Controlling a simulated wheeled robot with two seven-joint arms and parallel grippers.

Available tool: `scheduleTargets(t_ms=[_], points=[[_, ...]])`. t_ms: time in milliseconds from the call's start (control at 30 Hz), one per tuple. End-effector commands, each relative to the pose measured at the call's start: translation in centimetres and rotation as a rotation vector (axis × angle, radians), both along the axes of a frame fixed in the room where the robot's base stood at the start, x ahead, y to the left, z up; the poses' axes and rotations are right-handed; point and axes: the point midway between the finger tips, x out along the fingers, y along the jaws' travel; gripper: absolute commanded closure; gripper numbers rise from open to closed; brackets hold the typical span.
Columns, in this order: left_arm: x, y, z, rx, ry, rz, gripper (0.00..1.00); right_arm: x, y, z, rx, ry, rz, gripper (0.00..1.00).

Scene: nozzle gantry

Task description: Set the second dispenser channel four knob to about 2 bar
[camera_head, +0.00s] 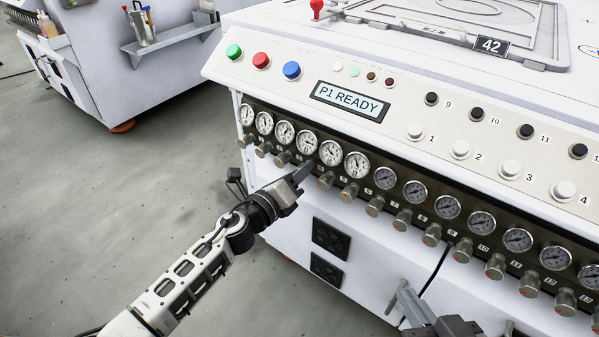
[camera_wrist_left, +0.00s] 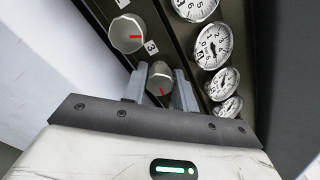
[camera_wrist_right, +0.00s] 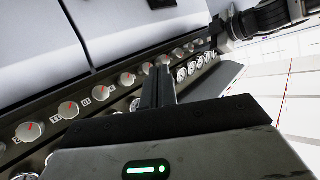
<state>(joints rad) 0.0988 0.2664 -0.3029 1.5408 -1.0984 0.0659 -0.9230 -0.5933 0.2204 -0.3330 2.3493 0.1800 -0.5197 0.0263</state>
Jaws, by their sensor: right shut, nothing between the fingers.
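A row of metal knobs runs under round gauges on the white machine's dark strip. My left gripper (camera_head: 307,171) is at the fourth knob from the left and hides it in the head view. In the left wrist view the knob (camera_wrist_left: 160,77) sits between the fingers of my left gripper (camera_wrist_left: 161,86), its red mark pointing down. I cannot tell whether the fingers press on it. The neighbouring knob (camera_wrist_left: 127,33) is by a label 3. The fourth gauge (camera_head: 306,142) is too small to read. My right gripper (camera_head: 408,300) is shut and empty, below the knob row.
The display (camera_head: 350,101) reads P1 READY. Coloured buttons (camera_head: 261,60) and numbered white buttons (camera_head: 460,149) sit on the sloping panel above. Black sockets (camera_head: 330,238) are on the front below. Another white machine (camera_head: 100,60) stands at back left. Grey floor (camera_head: 110,190) between is clear.

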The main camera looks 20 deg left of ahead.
Motion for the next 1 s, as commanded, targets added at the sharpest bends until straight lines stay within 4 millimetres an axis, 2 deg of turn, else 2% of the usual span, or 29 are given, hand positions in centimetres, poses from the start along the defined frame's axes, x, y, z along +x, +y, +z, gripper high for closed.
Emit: scheduleTargets(t_ms=[33, 67, 100, 533, 1000], points=[[0.0, 0.0, 0.0, 0.0, 0.0, 0.0, 0.87, 0.0, 0.0, 0.0, 0.0, 0.001, 0.0, 1.0], [0.0, 0.0, 0.0, 0.0, 0.0, 0.0, 0.95, 0.0, 0.0, 0.0, 0.0, 0.001, 0.0, 1.0], [0.0, 0.0, 0.0, 0.0, 0.0, 0.0, 0.97, 0.0, 0.0, 0.0, 0.0, 0.001, 0.001, 1.0], [0.0, 0.0, 0.1, -0.08, 0.029, 0.0, 0.96, -0.1, 0.0, -0.1, -0.006, 0.011, 0.002, 1.0], [-0.1, 0.1, 0.1, -0.454, 0.167, 0.002, 0.96, -0.2, -0.6, -1.1, -0.038, 0.081, -0.009, 1.0]])
